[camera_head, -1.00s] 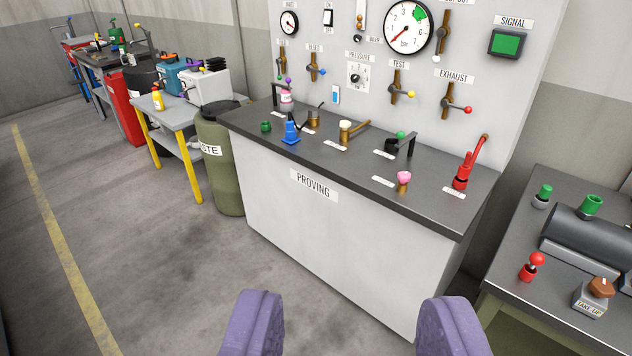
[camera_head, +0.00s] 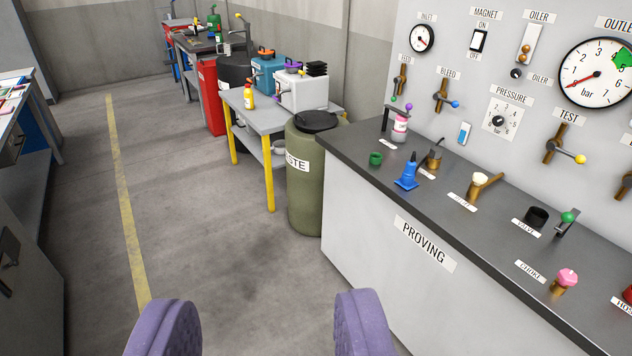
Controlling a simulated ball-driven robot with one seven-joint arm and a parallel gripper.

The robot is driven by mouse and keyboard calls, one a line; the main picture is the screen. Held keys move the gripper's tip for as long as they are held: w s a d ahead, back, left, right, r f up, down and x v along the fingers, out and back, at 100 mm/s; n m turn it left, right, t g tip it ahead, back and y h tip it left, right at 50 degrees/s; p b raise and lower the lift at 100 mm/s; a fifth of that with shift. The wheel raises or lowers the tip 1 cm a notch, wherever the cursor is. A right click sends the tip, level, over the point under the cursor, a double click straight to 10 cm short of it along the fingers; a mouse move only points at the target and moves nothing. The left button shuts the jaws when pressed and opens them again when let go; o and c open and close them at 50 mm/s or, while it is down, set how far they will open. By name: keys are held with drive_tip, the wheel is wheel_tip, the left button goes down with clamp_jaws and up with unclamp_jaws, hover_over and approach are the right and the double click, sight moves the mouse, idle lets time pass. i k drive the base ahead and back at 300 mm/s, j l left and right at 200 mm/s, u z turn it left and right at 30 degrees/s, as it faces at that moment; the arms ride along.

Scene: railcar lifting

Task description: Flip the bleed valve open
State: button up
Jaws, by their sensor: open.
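The bleed valve (camera_head: 442,97) is on the upright grey panel at the right, just under the BLEED label (camera_head: 448,73). It has a brass body and a lever with a blue ball tip pointing to the right. My gripper (camera_head: 262,325) shows at the bottom of the view as two purple pads spread wide apart. It is open and empty, over the floor, well to the lower left of the valve and apart from it.
The PROVING bench (camera_head: 375,215) stands between my gripper and the panel, with several fittings on top. A FEED valve (camera_head: 400,79) is left of the bleed valve and a TEST valve (camera_head: 556,143) right. A green waste drum (camera_head: 306,190) stands at the bench's left end. Floor at left is clear.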

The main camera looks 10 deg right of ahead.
sight(437, 96)
drive_tip(key=i+j+z, duration=0.15)
drive_tip(key=i+z, duration=0.2)
drive_tip(key=i+j+z, duration=0.35)
drive_tip(key=i, duration=0.15)
drive_tip(key=i+j+z, duration=0.35)
drive_tip(key=i+j, duration=0.25)
drive_tip(key=i, duration=0.55)
drive_tip(key=i+j+u, duration=0.15)
drive_tip(key=i, duration=0.65)
drive_tip(key=i+j, duration=0.2)
drive_tip(key=i, duration=0.65)
drive_tip(key=j+u, duration=0.05)
